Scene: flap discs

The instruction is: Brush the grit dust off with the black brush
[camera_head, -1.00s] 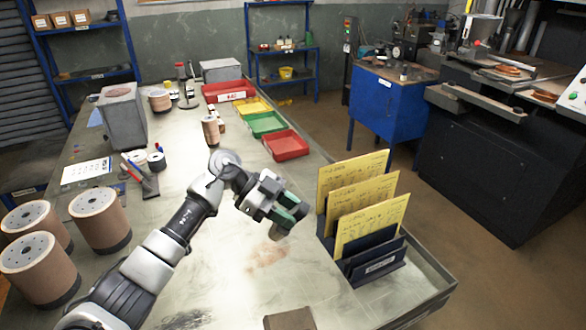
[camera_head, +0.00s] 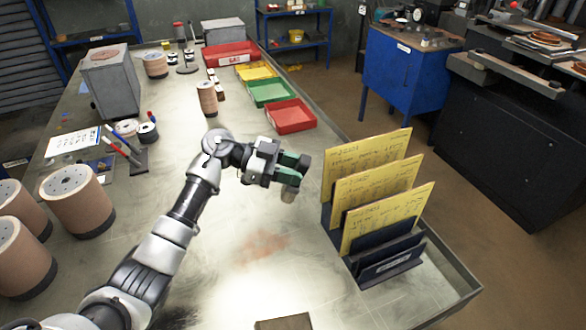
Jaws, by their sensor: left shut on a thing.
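A reddish-brown patch of grit dust (camera_head: 263,246) lies on the bare metal bench top near the middle. My left gripper (camera_head: 289,168), with green finger pads, is above the bench, beyond the dust and to its right in the picture. It is shut on what looks like the black brush (camera_head: 289,194); a pale tip shows below the fingers, and the rest is mostly hidden. The held tip appears clear of the dust. My right gripper is not in view.
A dark rack (camera_head: 385,262) with yellow cards stands right of the dust, near the bench edge. Red (camera_head: 291,116), green (camera_head: 270,93) and yellow trays line the far right edge. Large brown drums (camera_head: 76,200) stand at left. A brown block (camera_head: 284,322) shows at the bottom.

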